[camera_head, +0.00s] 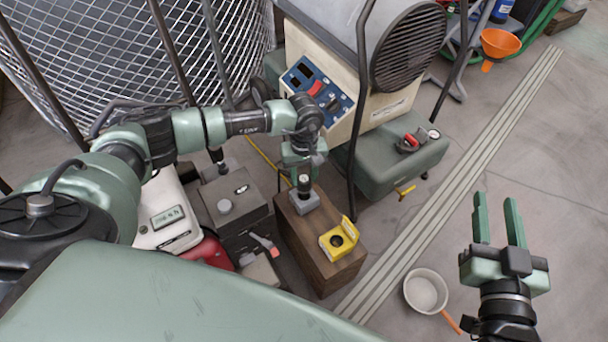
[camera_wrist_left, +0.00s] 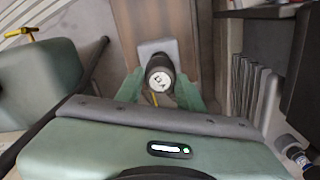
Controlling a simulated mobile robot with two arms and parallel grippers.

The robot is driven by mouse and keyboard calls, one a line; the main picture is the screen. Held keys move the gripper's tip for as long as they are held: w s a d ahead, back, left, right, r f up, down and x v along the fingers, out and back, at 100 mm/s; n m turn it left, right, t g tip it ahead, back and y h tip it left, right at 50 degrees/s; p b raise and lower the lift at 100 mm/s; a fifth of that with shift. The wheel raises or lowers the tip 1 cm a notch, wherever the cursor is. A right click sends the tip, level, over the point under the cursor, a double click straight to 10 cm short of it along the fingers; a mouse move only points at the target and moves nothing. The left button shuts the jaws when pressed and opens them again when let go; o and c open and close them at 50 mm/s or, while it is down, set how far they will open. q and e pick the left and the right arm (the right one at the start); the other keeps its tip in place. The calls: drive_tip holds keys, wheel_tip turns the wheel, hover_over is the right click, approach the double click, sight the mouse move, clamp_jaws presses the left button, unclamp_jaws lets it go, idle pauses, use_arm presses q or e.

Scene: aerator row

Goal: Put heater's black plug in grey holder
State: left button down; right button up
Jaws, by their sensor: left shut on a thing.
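The heater's black plug (camera_head: 304,182) is upright between the fingers of my left gripper (camera_head: 303,168). Its round end with a pale label faces the left wrist view (camera_wrist_left: 159,76), with a green finger on each side. The grey holder (camera_head: 304,203) sits on a wooden block directly under the plug; its grey edge also shows behind the plug in the left wrist view (camera_wrist_left: 158,46). The plug's lower end meets the holder's top, but how deep it sits is hidden. My right gripper (camera_head: 497,202) is open and empty over the floor at right.
A yellow holder (camera_head: 330,250) with a dark hole sits on the near end of the wooden block (camera_head: 322,272). The heater (camera_head: 350,75) stands behind on a green tank. A white pan (camera_head: 425,291) lies near my right gripper. Dark and red boxes crowd the left.

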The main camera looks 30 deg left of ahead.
use_arm(q)
drive_tip(key=shift+f, duration=0.1)
use_arm(e)
drive_tip(key=shift+r, duration=0.3)
use_arm(q)
drive_tip(key=shift+f+b, duration=0.2)
drive_tip(key=shift+b, duration=0.1)
drive_tip(key=shift+f+b, duration=0.45)
drive_tip(key=shift+f, duration=0.1)
drive_tip(key=shift+f+b, duration=0.3)
drive_tip(key=shift+f, duration=0.05)
drive_tip(key=shift+f+b, duration=0.4)
drive_tip(key=shift+f, duration=0.05)
use_arm(e)
drive_tip(key=s+r+t+y, duration=0.2)
drive_tip(key=s+r+t, duration=0.2)
drive_tip(key=r+t, duration=0.3)
wheel_tip(320, 180, up, 5)
drive_tip(key=shift+a+f+t+y, duration=0.1)
drive_tip(key=shift+a+t+y, duration=0.25)
drive_tip(key=shift+t+y, duration=0.05)
idle(1.9)
use_arm(q)
drive_tip(key=shift+f, duration=0.3)
use_arm(e)
drive_tip(key=shift+s+d+r+t+y, duration=0.1)
drive_tip(key=shift+s+r+t+y, duration=0.25)
drive_tip(key=shift+s+r, duration=0.3)
